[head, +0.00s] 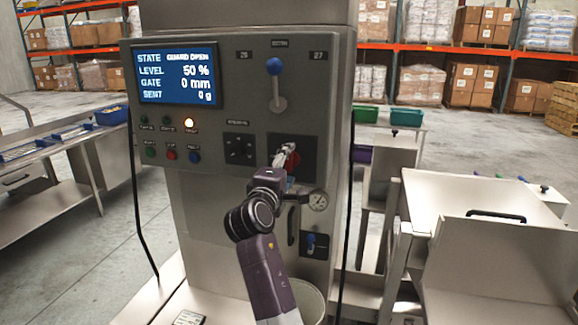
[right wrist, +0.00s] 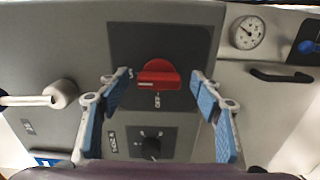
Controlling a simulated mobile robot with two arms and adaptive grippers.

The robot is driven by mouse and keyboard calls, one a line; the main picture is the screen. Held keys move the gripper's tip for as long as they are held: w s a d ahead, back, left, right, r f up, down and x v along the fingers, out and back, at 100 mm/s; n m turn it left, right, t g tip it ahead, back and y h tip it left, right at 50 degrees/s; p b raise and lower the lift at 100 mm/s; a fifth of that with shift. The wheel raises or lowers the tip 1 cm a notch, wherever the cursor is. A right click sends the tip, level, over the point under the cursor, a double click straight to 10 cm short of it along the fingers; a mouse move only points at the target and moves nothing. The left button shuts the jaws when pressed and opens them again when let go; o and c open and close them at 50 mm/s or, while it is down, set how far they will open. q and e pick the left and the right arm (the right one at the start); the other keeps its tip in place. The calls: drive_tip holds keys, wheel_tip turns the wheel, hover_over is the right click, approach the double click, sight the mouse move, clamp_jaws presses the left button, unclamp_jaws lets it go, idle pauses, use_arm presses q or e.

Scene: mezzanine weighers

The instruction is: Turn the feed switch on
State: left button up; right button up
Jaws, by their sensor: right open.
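A red rotary switch (head: 293,163) sits on a dark square plate on the machine's grey front panel. In the head view my right gripper (head: 284,153) partly hides it. In the right wrist view the red switch (right wrist: 158,75) lies between the spread blue-padded fingers of my right gripper (right wrist: 160,80), with a gap on each side. The fingers are open and hold nothing. The marks around the switch are too small to read surely. My left gripper is not in view.
A black selector knob (head: 239,149) is left of the switch. A blue-knobbed lever (head: 275,68) is above it. A gauge (head: 318,200) and a blue-handled control (head: 312,243) are below right.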

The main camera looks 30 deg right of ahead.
drive_tip(key=v, duration=0.7)
drive_tip(key=shift+d, duration=0.1)
